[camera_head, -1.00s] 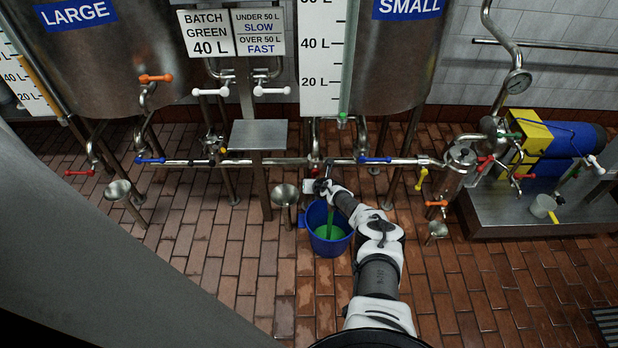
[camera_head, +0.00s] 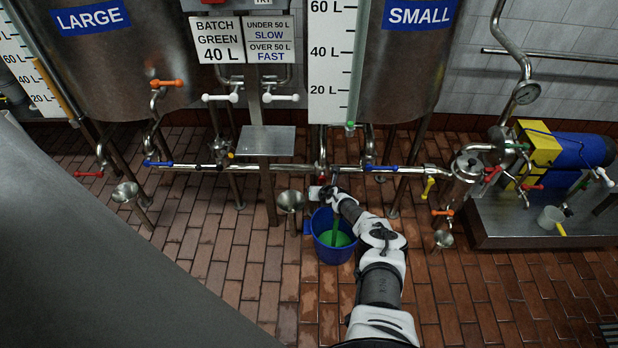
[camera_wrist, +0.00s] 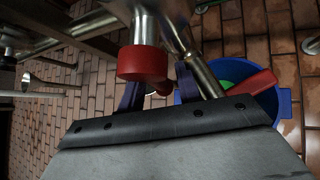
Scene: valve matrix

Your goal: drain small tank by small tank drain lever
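The small tank (camera_head: 410,60) is a steel vessel with a blue SMALL label and a litre scale (camera_head: 332,60). Green shows at the foot of its gauge tube (camera_head: 350,127). A blue bucket (camera_head: 318,242) stands on the floor below the pipe and holds green liquid, with a green streak above it. My gripper (camera_head: 322,193) is beside the drain piping above the bucket. In the wrist view my gripper's dark blue fingers (camera_wrist: 160,95) stand apart, with a small red part between them, partly hidden. A red round cap (camera_wrist: 142,63) is close in front. A red handle (camera_wrist: 252,83) shows over the bucket (camera_wrist: 284,100); which lever it belongs to is unclear.
A horizontal pipe (camera_head: 270,165) with blue and red levers runs behind my gripper. The large tank (camera_head: 110,80) is at left. Funnels (camera_head: 291,202) stand near the bucket. A pump (camera_head: 575,150) sits on a metal platform at right. The brick floor in front is mostly clear.

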